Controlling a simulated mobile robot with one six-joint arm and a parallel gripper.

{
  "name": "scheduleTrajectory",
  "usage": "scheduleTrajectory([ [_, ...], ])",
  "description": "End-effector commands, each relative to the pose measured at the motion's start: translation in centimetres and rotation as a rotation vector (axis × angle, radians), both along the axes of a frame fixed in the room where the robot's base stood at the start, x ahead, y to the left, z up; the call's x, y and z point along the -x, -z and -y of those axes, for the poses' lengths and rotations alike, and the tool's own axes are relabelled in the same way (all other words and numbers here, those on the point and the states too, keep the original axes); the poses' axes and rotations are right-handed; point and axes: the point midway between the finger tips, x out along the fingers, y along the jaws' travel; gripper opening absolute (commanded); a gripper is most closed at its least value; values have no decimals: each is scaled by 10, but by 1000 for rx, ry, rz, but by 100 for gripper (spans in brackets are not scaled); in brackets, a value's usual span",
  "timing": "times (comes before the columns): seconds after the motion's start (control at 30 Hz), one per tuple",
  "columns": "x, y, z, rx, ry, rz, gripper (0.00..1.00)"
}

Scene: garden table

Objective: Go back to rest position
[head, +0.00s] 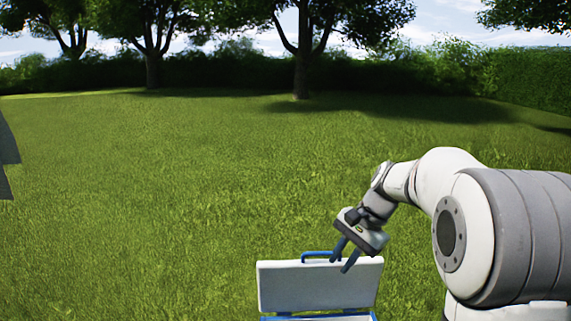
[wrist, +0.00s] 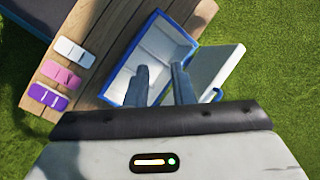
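My gripper (head: 342,265) hangs in front of the raised lid of a white cooler box in the head view, its two fingers apart. In the wrist view my gripper (wrist: 160,68) is open, with nothing between the fingers. The fingers cover part of the open box (wrist: 164,42), which has a white inside and a blue rim. No object shows in the visible part of its inside. The lid (head: 300,287) stands open with a blue handle; it also shows in the wrist view (wrist: 222,75), right of the box.
A wooden table (wrist: 112,38) carries the box. White (wrist: 75,52), pink (wrist: 62,75) and purple (wrist: 48,96) flat packs lie in a row at its left. A dark grey surface (wrist: 35,15) is beyond the table. Grass (head: 150,200) surrounds it, with trees (head: 302,60) far off.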

Motion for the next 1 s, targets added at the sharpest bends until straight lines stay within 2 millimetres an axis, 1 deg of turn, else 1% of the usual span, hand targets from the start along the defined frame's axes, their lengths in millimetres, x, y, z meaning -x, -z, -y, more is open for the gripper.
scheduleTrajectory([
  [0.03, 22, -4, -2, 40, -47, 36, 22],
  [0.23, 98, -3, 1, 206, -257, 167, 22],
  [0.4, 159, 9, 8, 341, -448, 270, 22],
  [0.5, 188, 19, 13, 407, -547, 319, 22],
  [0.6, 208, 27, 16, 455, -622, 354, 22],
  [0.7, 219, 33, 19, 485, -669, 374, 22],
  [0.8, 224, 35, 20, 497, -690, 383, 22],
  [1.0, 224, 36, 20, 499, -693, 383, 22],
])
